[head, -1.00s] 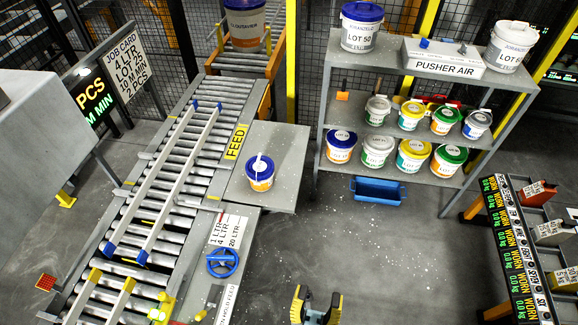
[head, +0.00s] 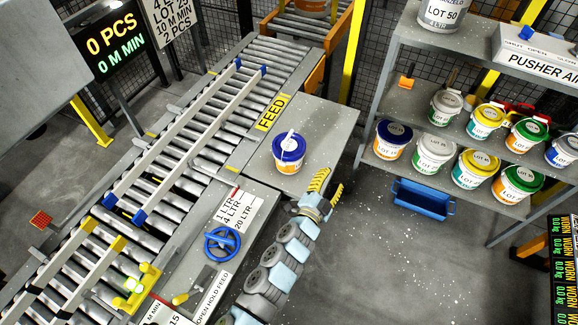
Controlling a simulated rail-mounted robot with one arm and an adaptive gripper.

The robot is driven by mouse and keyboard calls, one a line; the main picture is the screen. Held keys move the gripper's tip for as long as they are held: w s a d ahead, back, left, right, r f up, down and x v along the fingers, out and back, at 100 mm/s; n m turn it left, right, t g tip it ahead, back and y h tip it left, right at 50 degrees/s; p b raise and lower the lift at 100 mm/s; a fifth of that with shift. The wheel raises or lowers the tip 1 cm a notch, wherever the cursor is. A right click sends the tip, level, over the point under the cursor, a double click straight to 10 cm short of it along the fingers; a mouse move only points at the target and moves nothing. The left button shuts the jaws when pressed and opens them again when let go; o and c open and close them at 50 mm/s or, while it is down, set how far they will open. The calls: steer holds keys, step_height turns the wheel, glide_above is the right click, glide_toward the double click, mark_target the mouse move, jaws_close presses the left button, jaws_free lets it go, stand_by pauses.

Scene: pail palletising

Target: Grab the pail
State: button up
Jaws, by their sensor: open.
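A small pail (head: 288,157) with a blue lid and a white and orange body stands upright on the grey side table (head: 334,130) by the FEED sign. A white handle or strip lies across its lid. My gripper (head: 333,178) has yellow and black fingers, spread apart and empty. It is at the lower right of the pail in the picture, near the table's front right corner, and does not touch the pail. My arm reaches up to it from the bottom of the picture.
The roller conveyor (head: 200,118) with guide rails runs along the left. A blue handwheel (head: 222,243) stands in front of the table. A shelf (head: 392,172) with several pails is at the right, above a blue bin (head: 424,199). The floor between is clear.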

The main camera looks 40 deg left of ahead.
steer(key=s+a+f+n+g+y+b, duration=0.1)
steer(key=s+a+f+g+y, duration=0.15)
steer(key=a, duration=0.55)
steer(key=s+a+f+n+g+y+b, duration=0.1)
steer(key=a+f+g+y+b, duration=0.15)
steer(key=a, duration=0.45)
steer(key=p, duration=0.2)
glide_toward(288, 139)
steer(key=shift+y, duration=0.3)
steer(key=shift+x, duration=2.95)
steer(key=shift+w+a+f, duration=0.1)
steer(key=shift+w+f, duration=0.05)
steer(key=shift+w, duration=0.15)
steer(key=shift+a+f, duration=0.1)
steer(key=shift+a, duration=0.05)
steer(key=shift+b+x, duration=0.85)
steer(key=shift+x, duration=0.75)
steer(key=shift+w+a+f+b, duration=0.2)
steer(key=shift+w+f+b, duration=0.15)
steer(key=shift+w, duration=0.15)
steer(key=shift+w+a, duration=0.1)
steer(key=shift+w, duration=0.25)
